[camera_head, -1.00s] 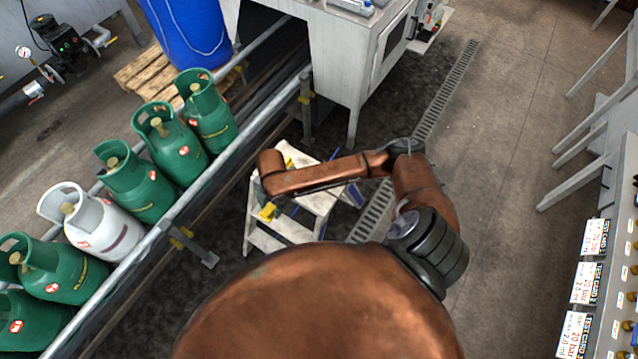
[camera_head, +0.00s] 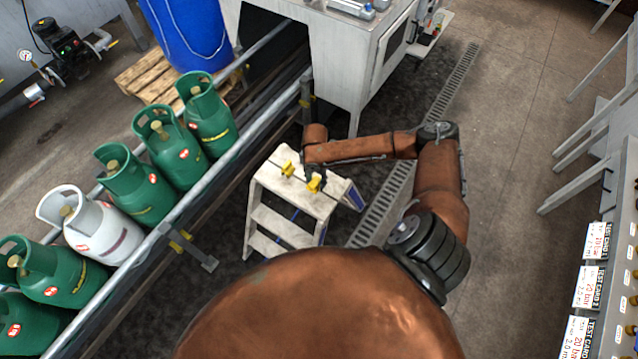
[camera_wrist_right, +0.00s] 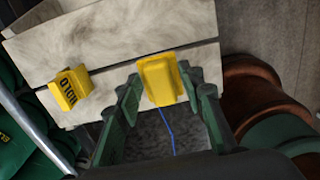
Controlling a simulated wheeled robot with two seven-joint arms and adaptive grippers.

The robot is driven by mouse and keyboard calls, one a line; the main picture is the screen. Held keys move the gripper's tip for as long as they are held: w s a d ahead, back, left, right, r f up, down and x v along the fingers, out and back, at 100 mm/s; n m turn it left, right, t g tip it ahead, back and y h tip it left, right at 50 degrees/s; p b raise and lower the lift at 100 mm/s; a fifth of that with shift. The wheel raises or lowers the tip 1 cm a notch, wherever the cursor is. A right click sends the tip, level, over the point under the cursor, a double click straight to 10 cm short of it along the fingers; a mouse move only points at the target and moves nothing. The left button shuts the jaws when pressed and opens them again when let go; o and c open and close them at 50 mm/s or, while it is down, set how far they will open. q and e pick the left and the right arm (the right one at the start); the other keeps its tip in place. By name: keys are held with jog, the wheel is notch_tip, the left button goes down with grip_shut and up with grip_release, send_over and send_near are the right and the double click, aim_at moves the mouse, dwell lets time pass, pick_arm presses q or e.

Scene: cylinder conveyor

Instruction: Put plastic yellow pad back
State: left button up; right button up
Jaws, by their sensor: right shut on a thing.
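A yellow pad (camera_wrist_right: 160,80) is between the fingertips of my right gripper (camera_wrist_right: 159,90), which is shut on it. In the head view the pad (camera_head: 316,185) shows below my right gripper (camera_head: 315,177), over the right part of the step stool's top (camera_head: 272,180). I cannot tell whether it touches the stool. A second yellow block (camera_wrist_right: 68,88) with dark lettering sits on the stool top, left of the held pad in the wrist view. It also shows in the head view (camera_head: 288,168). My left gripper is out of view.
Green gas cylinders (camera_head: 141,186) and a white one (camera_head: 90,226) stand along the conveyor rail (camera_head: 200,185) at left. A grey machine cabinet (camera_head: 345,60) stands behind the stool. A blue drum (camera_head: 190,32) is at the back.

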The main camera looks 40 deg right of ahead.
jog(key=shift+w+d+f, duration=0.15)
jog(key=shift+d+f, duration=0.5)
jog(key=shift+f, duration=0.2)
jog(key=f, duration=0.3)
jog(key=shift+d+f+b, duration=0.25)
jog(key=shift+f+b, duration=0.1)
jog(key=shift+c, duration=0.4)
jog(key=o, duration=1.1)
notch_tip(320, 180, up, 12)
jog(key=shift+r+p, duration=0.1)
jog(key=shift+p, duration=0.7)
